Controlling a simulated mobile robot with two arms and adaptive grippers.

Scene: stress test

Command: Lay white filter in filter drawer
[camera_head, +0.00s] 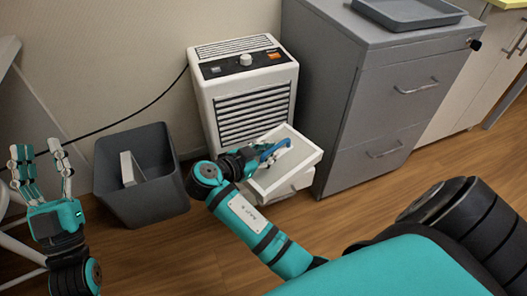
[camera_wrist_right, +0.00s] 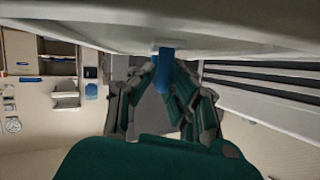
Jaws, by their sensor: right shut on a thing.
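The white filter (camera_head: 296,163) is a flat framed panel at the lower right front of the white appliance (camera_head: 245,95). It sits over the filter drawer (camera_head: 292,188), whose white front shows just below it; I cannot tell whether it rests inside. My right gripper (camera_head: 258,155) is shut on the filter's blue tab (camera_head: 275,149). In the right wrist view the fingers (camera_wrist_right: 163,95) close around the blue tab (camera_wrist_right: 163,68) beneath the large white panel (camera_wrist_right: 215,28). My left gripper (camera_head: 40,165) is open and empty at the far left, fingers pointing up.
A dark grey bin (camera_head: 150,195) left of the appliance holds a pale flat panel (camera_head: 130,168). A grey cabinet (camera_head: 370,100) with a tray (camera_head: 408,10) on top stands close at the right. A black cord (camera_head: 150,103) crosses the wall. The wooden floor in front is partly clear.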

